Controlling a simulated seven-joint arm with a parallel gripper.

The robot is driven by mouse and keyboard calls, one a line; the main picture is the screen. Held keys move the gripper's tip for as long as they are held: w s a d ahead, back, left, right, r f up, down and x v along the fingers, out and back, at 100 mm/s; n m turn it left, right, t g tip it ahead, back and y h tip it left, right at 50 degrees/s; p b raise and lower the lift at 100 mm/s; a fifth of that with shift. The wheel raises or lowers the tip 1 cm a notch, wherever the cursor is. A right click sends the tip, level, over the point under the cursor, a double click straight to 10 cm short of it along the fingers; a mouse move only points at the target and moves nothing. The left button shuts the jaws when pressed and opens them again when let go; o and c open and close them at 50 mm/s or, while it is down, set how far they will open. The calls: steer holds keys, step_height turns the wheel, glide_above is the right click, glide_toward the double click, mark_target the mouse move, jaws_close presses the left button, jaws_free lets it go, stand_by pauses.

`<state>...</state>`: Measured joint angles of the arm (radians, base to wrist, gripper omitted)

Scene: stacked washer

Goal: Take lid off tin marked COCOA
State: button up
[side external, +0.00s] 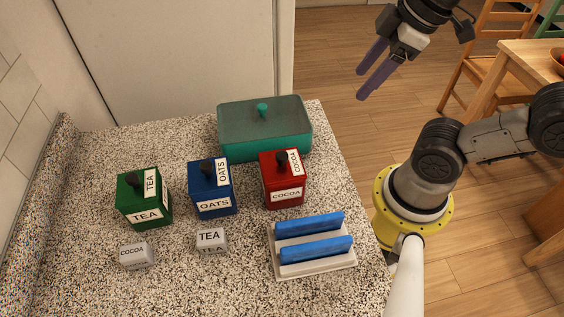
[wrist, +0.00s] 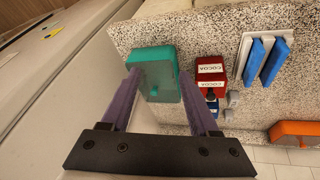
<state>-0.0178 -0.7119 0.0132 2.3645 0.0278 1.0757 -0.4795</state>
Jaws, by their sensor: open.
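The tin marked COCOA (side external: 284,187) is red with a black knob on its lid. It stands upright with its lid on, at the right of a row of three tins on the speckled counter. In the wrist view the red tin (wrist: 210,79) is right of my fingers, with two COCOA labels showing. My gripper (side external: 369,86) is open and empty, up beyond the counter's right edge and apart from the tin. In the wrist view my gripper (wrist: 158,84) has its purple fingers spread, with the teal box (wrist: 153,58) showing between them.
A green TEA tin (side external: 144,201) and a blue OATS tin (side external: 212,195) stand left of the red one. The teal box (side external: 265,146) is behind. A white holder (side external: 318,267) with blue bars is in front. Small COCOA (side external: 136,256) and TEA (side external: 211,241) blocks lie front left.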

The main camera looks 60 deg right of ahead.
steer(key=w+a+r+n+g+y, duration=0.1)
steer(key=w+a+r+n+g, duration=0.25)
steer(key=a+r+n, duration=0.4)
steer(key=n+g, duration=0.1)
steer(key=n, duration=0.6)
glide_above(282, 154)
steer(key=f, duration=0.9)
steer(key=shift+s+d+f, duration=0.1)
steer(key=shift+d+f, duration=0.05)
steer(key=shift+d, duration=0.15)
steer(key=shift+a+f, duration=0.15)
steer(key=shift+f, duration=1.35)
steer(key=shift+a+f, duration=0.1)
steer(key=shift+f, duration=1.35)
jaws_close()
